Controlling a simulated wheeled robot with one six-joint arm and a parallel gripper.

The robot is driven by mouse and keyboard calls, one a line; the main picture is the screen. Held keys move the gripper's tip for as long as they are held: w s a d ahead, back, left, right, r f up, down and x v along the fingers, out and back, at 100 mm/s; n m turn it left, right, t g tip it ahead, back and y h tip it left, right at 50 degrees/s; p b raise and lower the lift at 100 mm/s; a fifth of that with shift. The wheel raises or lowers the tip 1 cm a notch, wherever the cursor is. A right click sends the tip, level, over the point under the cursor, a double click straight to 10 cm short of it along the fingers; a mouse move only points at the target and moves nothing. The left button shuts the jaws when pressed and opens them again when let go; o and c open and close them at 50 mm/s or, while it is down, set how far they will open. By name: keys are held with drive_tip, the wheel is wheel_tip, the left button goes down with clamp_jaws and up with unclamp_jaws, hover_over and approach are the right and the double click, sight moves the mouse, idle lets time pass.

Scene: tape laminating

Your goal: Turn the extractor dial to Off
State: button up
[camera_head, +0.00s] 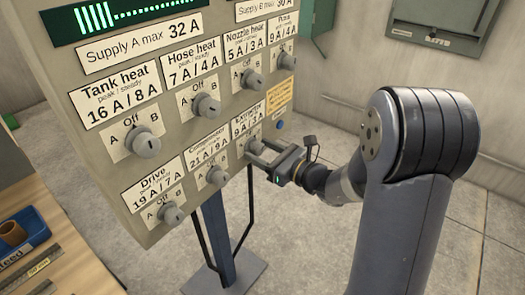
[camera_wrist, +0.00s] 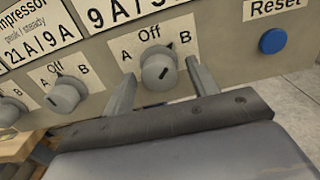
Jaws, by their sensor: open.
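The extractor dial (camera_head: 251,144) is a grey round knob in the lower row of the panel, at its right end, under a label reading 9 A / 3 A. In the wrist view the dial (camera_wrist: 157,74) sits below "Off", between A and B. A dark pointer shows at its upper right, on the B side of Off. My gripper (camera_head: 258,151) is at the panel, open, with its fingers around the dial. In the wrist view my gripper (camera_wrist: 160,78) has one finger on each side of the knob; whether they touch it I cannot tell.
The compressor dial (camera_wrist: 64,97) is close on the left, and the drive dial (camera_head: 171,214) lies beyond it. A blue Reset button (camera_wrist: 272,41) is on the right. More dials, such as the nozzle heat dial (camera_head: 251,79), are above. A wooden bench (camera_head: 60,245) stands at lower left.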

drive_tip(key=c, duration=1)
drive_tip(key=shift+f+b, duration=0.1)
drive_tip(key=shift+b, duration=0.35)
drive_tip(key=n+b, duration=0.1)
drive_tip(key=b, duration=0.1)
drive_tip(key=n+b, duration=0.2)
drive_tip(key=b, duration=0.1)
drive_tip(key=shift+f+n+b, duration=0.25)
drive_tip(key=shift+n+b, duration=0.05)
drive_tip(key=n+b, duration=0.1)
drive_tip(key=b, duration=0.1)
drive_tip(key=n+b, duration=0.2)
drive_tip(key=b, duration=0.1)
drive_tip(key=n+b, duration=0.2)
drive_tip(key=b, duration=0.1)
drive_tip(key=shift+r, duration=0.3)
